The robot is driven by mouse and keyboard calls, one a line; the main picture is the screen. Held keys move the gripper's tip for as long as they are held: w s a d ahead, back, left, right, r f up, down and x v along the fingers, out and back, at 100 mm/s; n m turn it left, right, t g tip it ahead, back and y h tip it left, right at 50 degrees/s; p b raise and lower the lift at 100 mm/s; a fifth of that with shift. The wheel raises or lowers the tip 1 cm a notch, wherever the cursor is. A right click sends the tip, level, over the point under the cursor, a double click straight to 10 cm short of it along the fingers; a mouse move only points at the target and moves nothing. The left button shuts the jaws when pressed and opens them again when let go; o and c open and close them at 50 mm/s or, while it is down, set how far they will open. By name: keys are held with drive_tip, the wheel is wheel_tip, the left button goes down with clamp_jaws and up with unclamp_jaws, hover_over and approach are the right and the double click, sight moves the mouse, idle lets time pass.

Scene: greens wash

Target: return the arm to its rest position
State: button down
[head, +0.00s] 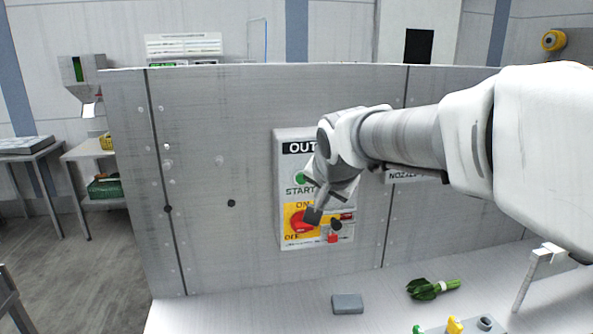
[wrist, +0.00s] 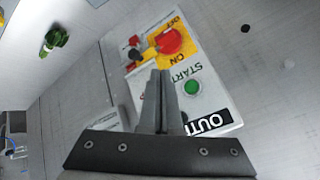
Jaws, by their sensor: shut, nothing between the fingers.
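My arm reaches in from the right in the head view, and my gripper (head: 314,215) is in front of the control panel (head: 285,170) on the grey wall. In the wrist view my gripper (wrist: 160,75) has its fingers together with nothing between them, pointing towards the panel. The panel carries a green START button (wrist: 192,87) and a red rotary switch (wrist: 170,42) on a yellow plate, marked ON and OFF. Whether the fingertips touch the panel, I cannot tell. The gripper hides part of the panel in both views.
A grey block (head: 347,304) and a bunch of greens (head: 433,288) lie on the counter (head: 230,315) below the panel. A white post (head: 537,275) stands at the counter's right. Side tables (head: 30,150) are at the far left, with open floor before them.

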drive_tip(key=s+d+f+n+g, duration=0.1)
drive_tip(key=s+d+f+n, duration=0.1)
drive_tip(key=s, duration=0.6)
drive_tip(key=s+d+f+n+g, duration=0.1)
drive_tip(key=s+d+f+n, duration=0.1)
drive_tip(key=s, duration=0.7)
drive_tip(key=s+d+f+n+g, duration=0.1)
drive_tip(key=s+d+f, duration=0.2)
drive_tip(key=s, duration=0.6)
drive_tip(key=shift+s+d+f+n+h, duration=0.15)
drive_tip(key=shift+d+f+n+h, duration=0.25)
drive_tip(key=shift+d, duration=0.6)
